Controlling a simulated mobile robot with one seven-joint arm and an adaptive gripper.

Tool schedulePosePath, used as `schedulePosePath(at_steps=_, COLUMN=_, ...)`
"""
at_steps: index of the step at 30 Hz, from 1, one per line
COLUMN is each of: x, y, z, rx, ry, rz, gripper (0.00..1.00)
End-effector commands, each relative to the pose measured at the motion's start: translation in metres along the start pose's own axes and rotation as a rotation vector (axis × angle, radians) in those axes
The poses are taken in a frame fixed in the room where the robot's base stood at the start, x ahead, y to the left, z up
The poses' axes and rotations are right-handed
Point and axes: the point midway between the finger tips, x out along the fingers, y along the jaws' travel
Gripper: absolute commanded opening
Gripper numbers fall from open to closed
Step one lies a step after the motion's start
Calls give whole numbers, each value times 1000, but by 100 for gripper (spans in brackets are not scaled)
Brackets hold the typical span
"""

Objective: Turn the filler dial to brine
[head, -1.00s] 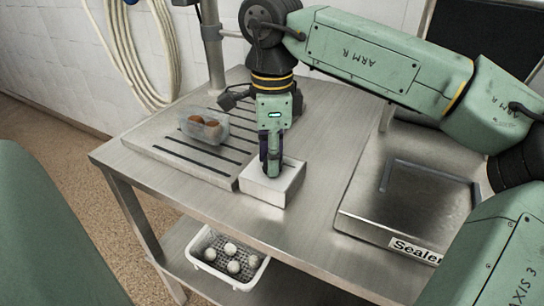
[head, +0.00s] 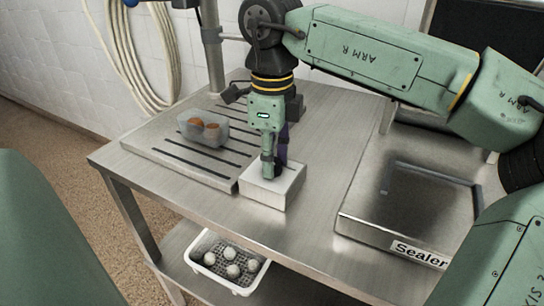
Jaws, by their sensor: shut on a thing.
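My gripper (head: 270,170) points straight down onto the top of a small pale box (head: 288,192) at the front edge of the slatted plate. Its fingers are shut on the filler dial on top of that box. The fingers cover the dial, so its pointer and any brine mark cannot be read. One finger is now nearer the camera, with the darker one behind it to the right.
A clear tub (head: 222,136) with brown items stands on the slatted plate (head: 165,160). The sealer (head: 365,215) is to the right. A white perforated basket (head: 208,273) with several pale balls sits on the lower shelf. A post (head: 212,55) rises behind.

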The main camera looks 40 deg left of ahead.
Motion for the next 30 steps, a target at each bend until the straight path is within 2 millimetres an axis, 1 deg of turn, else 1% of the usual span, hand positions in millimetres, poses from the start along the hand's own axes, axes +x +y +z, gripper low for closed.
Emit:
schedulePosePath(at_steps=6, x=-1, y=-1, z=0, rx=1, ry=-1, rz=-2, gripper=0)
schedulePosePath(at_steps=7, x=-1, y=-1, z=0, rx=1, ry=-1, rz=-2, gripper=29)
schedulePosePath(at_steps=15, x=0, y=0, z=0, rx=0, ry=-1, rz=-1, gripper=47)
schedulePosePath(at_steps=25, x=-2, y=0, z=0, rx=-1, ry=0, rz=-1, gripper=48)
schedulePosePath(at_steps=28, x=-11, y=-1, z=0, rx=0, ry=-1, rz=-2, gripper=48)
schedulePosePath(at_steps=30, x=-22, y=-1, z=0, rx=1, ry=-1, rz=-3, gripper=48)
